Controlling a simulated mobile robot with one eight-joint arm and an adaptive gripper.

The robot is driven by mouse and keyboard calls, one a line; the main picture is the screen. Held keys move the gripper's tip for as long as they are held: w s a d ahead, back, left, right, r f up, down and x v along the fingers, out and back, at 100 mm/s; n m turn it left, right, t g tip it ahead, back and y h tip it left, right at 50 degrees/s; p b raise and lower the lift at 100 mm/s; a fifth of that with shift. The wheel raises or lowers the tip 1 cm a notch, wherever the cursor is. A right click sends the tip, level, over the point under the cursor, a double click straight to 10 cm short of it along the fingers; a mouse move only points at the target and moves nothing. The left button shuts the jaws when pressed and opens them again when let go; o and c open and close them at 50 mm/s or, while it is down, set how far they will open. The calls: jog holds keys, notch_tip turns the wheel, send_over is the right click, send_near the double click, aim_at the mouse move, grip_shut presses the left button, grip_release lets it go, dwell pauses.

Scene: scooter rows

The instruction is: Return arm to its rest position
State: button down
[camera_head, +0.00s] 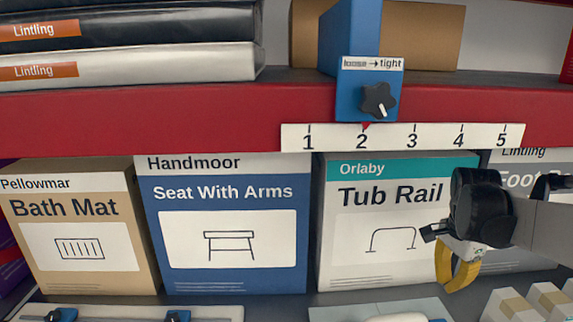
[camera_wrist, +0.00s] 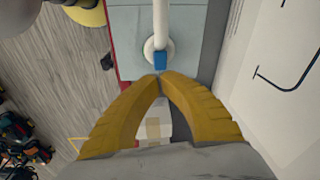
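My gripper (camera_head: 456,275) hangs at the right in the head view, in front of the Tub Rail box (camera_head: 380,264) and near the Foot box. Its yellow fingers point down. In the wrist view the two fingers of my gripper (camera_wrist: 160,76) curve together and their tips meet, with nothing visible held between them. A small blue piece (camera_wrist: 160,61) at the foot of a white bar (camera_wrist: 160,22) shows just beyond the tips. I cannot tell how far it is from them. My dark wrist and grey arm come in from the right edge.
A red shelf edge (camera_head: 150,117) runs above the boxes, with a blue slider and knob (camera_head: 378,100) at mark 2 on a numbered scale (camera_head: 435,137). Seat With Arms (camera_head: 228,283) and Bath Mat (camera_head: 75,281) boxes stand left. Small pale boxes (camera_head: 508,304) sit below right. Wooden floor (camera_wrist: 55,65) is visible.

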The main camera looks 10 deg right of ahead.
jog(key=s+a+f+n+t+b, duration=0.2)
jog(key=s+a+f+n+b, duration=0.1)
jog(key=a, duration=0.4)
jog(key=s+a+f+n+t+b, duration=0.2)
jog(key=s+a+f+n+b, duration=0.2)
jog(key=a+f+n+b, duration=0.2)
jog(key=s+a+f+n+t+y+b, duration=0.1)
jog(key=a+f+n+b, duration=0.4)
jog(key=a, duration=0.5)
jog(key=shift+s+f+n+t, duration=0.2)
jog(key=shift+s+n+t, duration=0.1)
jog(key=shift+s+n, duration=0.35)
jog(key=shift+s+f+n+t, duration=0.15)
jog(key=shift+s+n+t, duration=0.15)
jog(key=shift+s+n, duration=0.35)
